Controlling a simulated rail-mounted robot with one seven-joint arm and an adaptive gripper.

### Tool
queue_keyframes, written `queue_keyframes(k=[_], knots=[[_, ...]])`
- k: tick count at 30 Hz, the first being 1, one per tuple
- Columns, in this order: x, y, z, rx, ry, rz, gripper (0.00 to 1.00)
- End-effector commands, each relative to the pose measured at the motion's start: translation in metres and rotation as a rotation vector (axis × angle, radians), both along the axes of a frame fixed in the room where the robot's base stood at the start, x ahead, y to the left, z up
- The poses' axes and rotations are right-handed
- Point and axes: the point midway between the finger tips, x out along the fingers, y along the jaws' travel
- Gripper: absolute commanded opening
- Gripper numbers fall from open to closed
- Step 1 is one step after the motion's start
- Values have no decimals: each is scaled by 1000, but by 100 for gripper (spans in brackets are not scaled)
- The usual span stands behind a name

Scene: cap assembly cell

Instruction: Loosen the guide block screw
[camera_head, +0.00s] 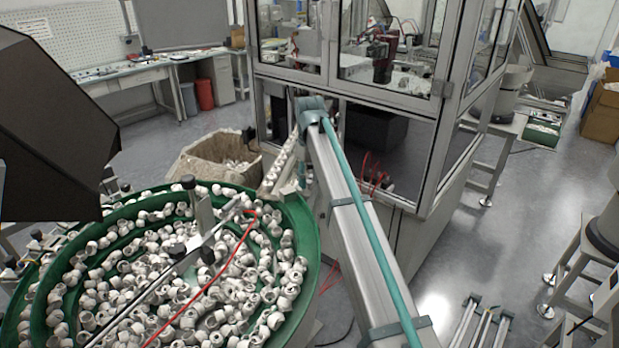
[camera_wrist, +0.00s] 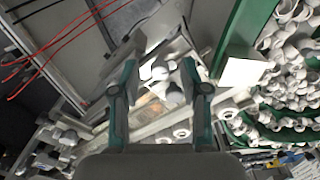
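My gripper (camera_wrist: 158,82) is open in the wrist view, its two teal-jointed fingers spread apart with nothing clearly held between them. Beyond the fingers lies a pale metal guide rail (camera_wrist: 150,131) with white caps on and beside it. In the head view a metal bracket block (camera_head: 205,216) stands over the green bowl, with a dark-topped screw or knob (camera_head: 188,182) at its upper left. I cannot tell for sure which screw belongs to the guide block. The gripper does not show clearly in the head view.
The green feeder bowl (camera_head: 312,250) is full of white caps; its edge also shows in the wrist view (camera_wrist: 245,28). A red hose crosses it. A carton (camera_head: 215,160) stands behind the bowl.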

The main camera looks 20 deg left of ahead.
Motion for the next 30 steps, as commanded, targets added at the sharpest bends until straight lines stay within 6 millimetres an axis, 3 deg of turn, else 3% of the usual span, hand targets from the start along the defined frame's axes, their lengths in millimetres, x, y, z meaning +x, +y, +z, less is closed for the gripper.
queue_keyframes(k=[1,8,20,30], knots=[[0,0,0,0,0,0,36],[0,0,0,0,0,0,0],[0,0,0,0,0,43,0],[1,0,0,0,0,260,0]])
